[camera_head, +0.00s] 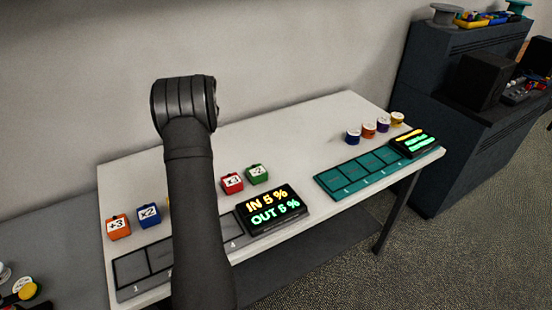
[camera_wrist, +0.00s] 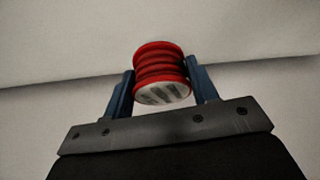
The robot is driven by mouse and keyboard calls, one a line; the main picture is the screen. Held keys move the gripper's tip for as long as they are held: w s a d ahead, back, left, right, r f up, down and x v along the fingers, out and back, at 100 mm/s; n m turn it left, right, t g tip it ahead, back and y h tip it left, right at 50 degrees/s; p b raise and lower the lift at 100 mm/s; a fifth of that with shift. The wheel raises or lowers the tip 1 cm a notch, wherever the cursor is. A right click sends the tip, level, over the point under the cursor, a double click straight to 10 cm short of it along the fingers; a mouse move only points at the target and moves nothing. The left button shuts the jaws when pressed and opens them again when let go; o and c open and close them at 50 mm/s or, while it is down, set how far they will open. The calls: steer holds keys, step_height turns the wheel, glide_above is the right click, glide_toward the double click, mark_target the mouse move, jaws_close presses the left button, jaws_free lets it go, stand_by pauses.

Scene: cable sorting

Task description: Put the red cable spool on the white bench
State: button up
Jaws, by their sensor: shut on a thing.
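The red cable spool (camera_wrist: 161,58) has red ridged windings and a pale end face with grey marks. It shows in the wrist view between the two blue fingers of my gripper (camera_wrist: 161,74), which is shut on it. The white bench (camera_head: 300,130) stands along the wall in the head view. My dark arm rises in front of the bench and hides part of it. Neither my fingers nor the held spool can be made out in the head view. The wrist view shows only a plain pale background behind the spool.
On the bench are an orange block (camera_head: 118,227), a blue block (camera_head: 149,216), a red block (camera_head: 232,183), a green block (camera_head: 257,174), a lit display (camera_head: 271,209), a teal tray (camera_head: 322,183) and several small spools (camera_head: 369,130). The bench's back middle is clear. Dark cabinets (camera_head: 440,110) stand right.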

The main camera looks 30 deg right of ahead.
steer(key=s+d+r+m, duration=0.1)
steer(key=s+d, duration=0.2)
steer(key=d, duration=0.4)
steer(key=s+d+m, duration=0.1)
steer(key=s+d, duration=0.2)
steer(key=d, duration=0.4)
steer(key=s+d+r+m+h, duration=0.3)
steer(key=s+d+m, duration=0.4)
steer(key=s+d, duration=2.25)
glide_above(329, 149)
steer(key=s, duration=0.1)
steer(key=shift+g, duration=0.4)
steer(key=f, duration=0.6)
steer(key=shift+a+f, duration=0.25)
steer(key=shift+f, duration=2)
steer(key=shift+f, duration=0.1)
steer(key=shift+f, duration=0.1)
steer(key=o, duration=1)
